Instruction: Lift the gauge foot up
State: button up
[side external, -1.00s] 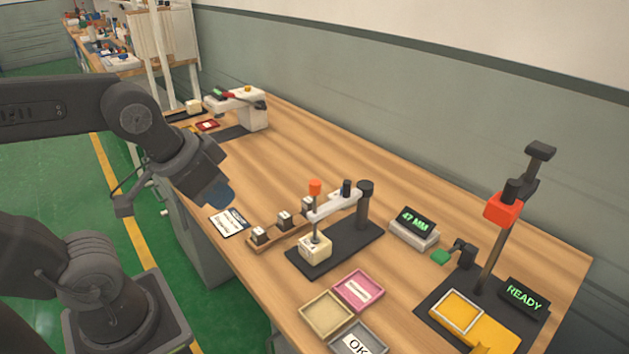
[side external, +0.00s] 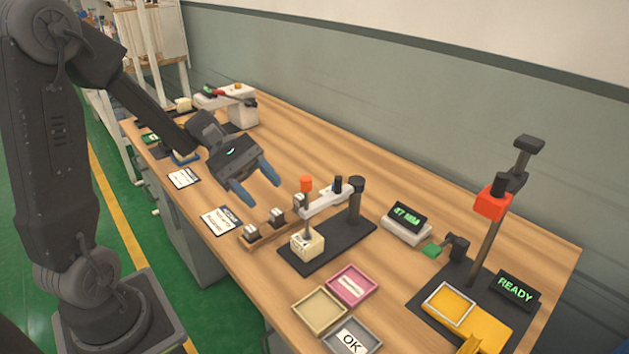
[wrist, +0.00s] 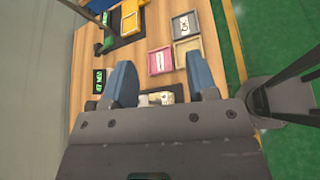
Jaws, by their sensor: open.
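The gauge stands on a dark base plate (side external: 325,247) near the middle of the bench. It has a dark post (side external: 355,200), a pale arm (side external: 328,200) and an orange knob (side external: 306,184) above its thin spindle. The gauge foot at the spindle's lower end meets or nearly meets the top of a cream block (side external: 307,242); the contact is too small to tell. My gripper (side external: 259,194) is open and empty, in the air to the left of the gauge. In the wrist view its blue fingers (wrist: 162,85) are spread, and the gauge is mostly hidden behind the gripper body.
A wooden rack (side external: 262,235) with small blocks lies left of the gauge. Pink (side external: 351,285), tan (side external: 319,310) and grey (side external: 352,335) trays lie in front. A display (side external: 407,222) reads 47 MM. A stand with a red part (side external: 492,202) rises at the right.

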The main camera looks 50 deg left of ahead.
jog(key=w+a+f+n+t+h, duration=0.1)
jog(key=w+a+f+n+t, duration=0.1)
jog(key=a+n+t, duration=0.25)
jog(key=w+a+f+n+t+h, duration=0.1)
jog(key=w+a+f+n+t, duration=0.15)
jog(key=a+n+t, duration=0.2)
jog(key=w+d+g, duration=0.1)
jog(key=w+d, duration=0.6)
jog(key=d, duration=0.3)
jog(key=shift+w+d+r, duration=0.2)
jog(key=shift+w+r, duration=0.15)
jog(key=shift+r, duration=0.1)
grip_shut()
